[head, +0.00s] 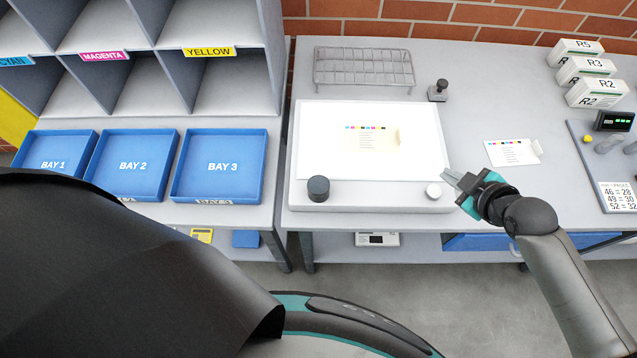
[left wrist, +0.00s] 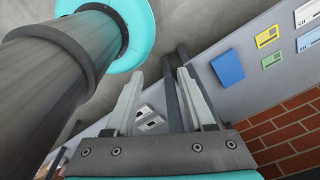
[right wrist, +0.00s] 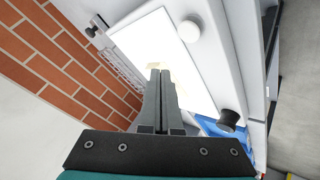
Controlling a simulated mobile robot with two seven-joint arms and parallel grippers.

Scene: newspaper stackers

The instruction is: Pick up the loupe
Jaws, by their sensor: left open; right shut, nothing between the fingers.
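A short dark cylinder (head: 318,189), which looks like the loupe, stands upright at the front left of the white light table (head: 300,200). It also shows in the right wrist view (right wrist: 229,121). My right gripper (head: 455,178) is shut and empty just right of the light table's front right corner, well to the right of the loupe. Its closed fingers show in the right wrist view (right wrist: 160,75). My left gripper (left wrist: 158,85) is open and empty in the left wrist view. It does not show in the head view, where a black part of mine covers the lower left.
A white knob (head: 433,191) is at the light table's front right. A printed sheet (head: 370,138) lies on it. A wire rack (head: 364,68) and a dark stamp (head: 438,91) stand behind. Blue trays (head: 218,167) are left. A card (head: 512,153) lies right.

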